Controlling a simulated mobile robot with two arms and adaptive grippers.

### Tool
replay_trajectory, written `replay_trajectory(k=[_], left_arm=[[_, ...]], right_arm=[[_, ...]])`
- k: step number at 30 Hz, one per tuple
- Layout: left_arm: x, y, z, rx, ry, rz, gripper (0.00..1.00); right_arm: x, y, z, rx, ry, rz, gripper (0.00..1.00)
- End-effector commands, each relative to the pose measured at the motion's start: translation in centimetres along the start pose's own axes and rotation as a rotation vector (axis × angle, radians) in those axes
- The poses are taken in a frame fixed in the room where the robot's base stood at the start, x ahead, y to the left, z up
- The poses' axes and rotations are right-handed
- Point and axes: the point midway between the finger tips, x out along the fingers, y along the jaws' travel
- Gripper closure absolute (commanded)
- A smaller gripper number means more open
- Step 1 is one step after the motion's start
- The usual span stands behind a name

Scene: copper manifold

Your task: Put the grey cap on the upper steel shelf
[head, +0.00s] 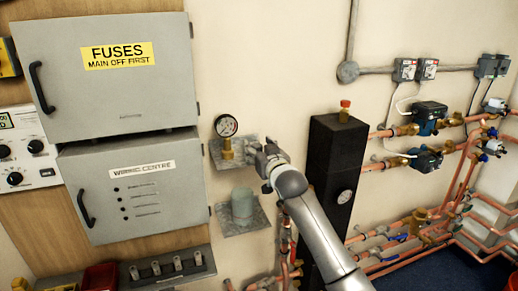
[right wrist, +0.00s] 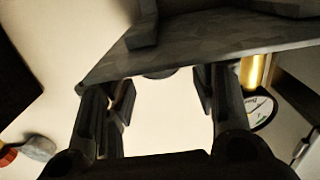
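The grey cap (head: 241,203) is a squat grey cylinder standing upright on the lower steel shelf (head: 256,221). The upper steel shelf (head: 222,162) is on the wall above it and carries a pressure gauge at its left part. My right gripper (head: 266,160) is at the right part of the upper shelf, above and right of the cap. In the right wrist view, its fingers (right wrist: 160,100) are apart with pale wall between them, close to a steel shelf edge (right wrist: 200,45). A small dark rounded shape at that edge is unclear. My left gripper is not in view.
The gauge (head: 227,126) with its brass stem is close left of my right gripper; it also shows in the right wrist view (right wrist: 262,108). A black column (head: 333,170) stands right of the shelves. Grey cabinets (head: 135,190) are on the left; copper pipes (head: 400,235) run along the right.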

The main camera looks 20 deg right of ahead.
Motion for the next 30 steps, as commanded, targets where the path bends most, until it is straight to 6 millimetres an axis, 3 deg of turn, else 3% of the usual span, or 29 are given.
replay_trajectory(k=[13, 30], left_arm=[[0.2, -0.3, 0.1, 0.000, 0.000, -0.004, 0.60], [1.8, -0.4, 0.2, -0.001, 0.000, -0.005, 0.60]], right_arm=[[-0.8, 0.0, -0.3, 0.000, 0.002, 0.000, 0.47], [-8.4, 0.0, -0.2, 0.000, 0.001, 0.000, 0.47]])
